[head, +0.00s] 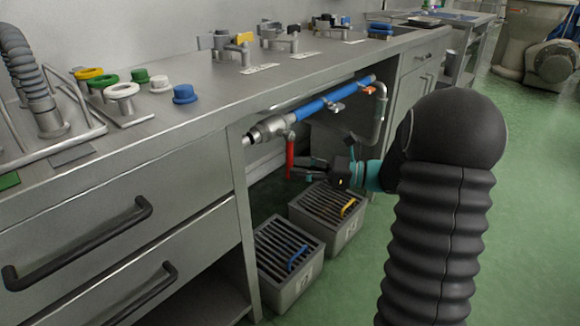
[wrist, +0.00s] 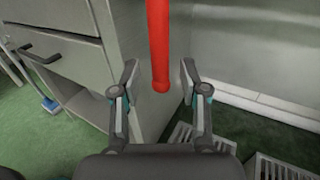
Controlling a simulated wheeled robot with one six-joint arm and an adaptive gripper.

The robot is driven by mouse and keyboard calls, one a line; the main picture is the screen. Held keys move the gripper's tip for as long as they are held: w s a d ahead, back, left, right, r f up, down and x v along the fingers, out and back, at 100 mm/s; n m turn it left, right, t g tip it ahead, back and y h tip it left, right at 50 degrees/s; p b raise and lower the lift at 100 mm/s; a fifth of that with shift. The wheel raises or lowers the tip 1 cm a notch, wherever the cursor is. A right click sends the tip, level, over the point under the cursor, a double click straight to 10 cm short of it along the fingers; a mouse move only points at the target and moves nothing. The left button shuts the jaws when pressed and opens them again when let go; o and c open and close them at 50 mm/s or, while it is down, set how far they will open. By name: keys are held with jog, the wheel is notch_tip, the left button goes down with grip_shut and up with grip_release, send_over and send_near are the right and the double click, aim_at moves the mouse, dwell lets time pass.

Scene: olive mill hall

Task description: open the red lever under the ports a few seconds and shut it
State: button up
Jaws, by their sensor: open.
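The red lever (head: 290,157) hangs straight down from a metal valve (head: 270,127) at the left end of a blue pipe (head: 318,105) under the bench top. In the wrist view the red lever (wrist: 160,45) comes down from the top, and its rounded lower end lies between my fingers in the picture. My gripper (head: 302,170) is open, its fingers pointing left at the lever's lower part. In the wrist view my gripper (wrist: 158,85) has a finger on each side of the lever, with gaps showing. I cannot tell how deep the lever sits between them.
Two grey grated boxes, one with a blue handle (head: 297,258) and one with a yellow handle (head: 348,208), stand on the green floor below. Drawers (head: 120,220) flank the opening at left. Taps (head: 240,48) and coloured knobs sit on the bench top (head: 215,90).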

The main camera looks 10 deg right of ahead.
jog(key=shift+x, duration=1.5)
grip_shut()
